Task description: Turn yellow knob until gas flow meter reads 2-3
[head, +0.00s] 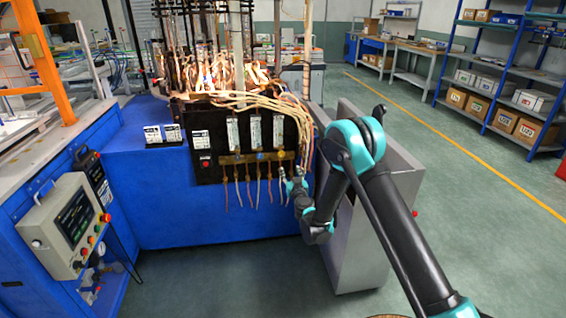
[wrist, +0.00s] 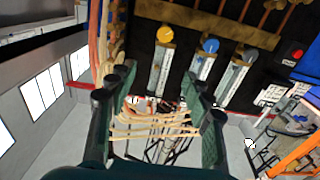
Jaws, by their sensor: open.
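The yellow knob (wrist: 165,34) sits at one end of a row of knobs on the black panel in the wrist view, which looks upside down. A narrow gas flow meter (wrist: 160,68) adjoins it; its reading is too small to tell. In the head view the rightmost flow meter (head: 278,131) stands above the brass strip. My gripper (head: 290,182) is just below and right of that strip. In the wrist view my gripper (wrist: 160,80) is open, its two fingers apart with nothing held. The yellow knob is beyond the fingertips, untouched.
A blue knob (wrist: 210,46) and another knob (wrist: 250,52) sit beside the yellow one. Several thin hoses (head: 257,190) hang below the panel. Tan cables (head: 285,100) run close above and right. A grey cabinet (head: 370,200) stands beside my arm.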

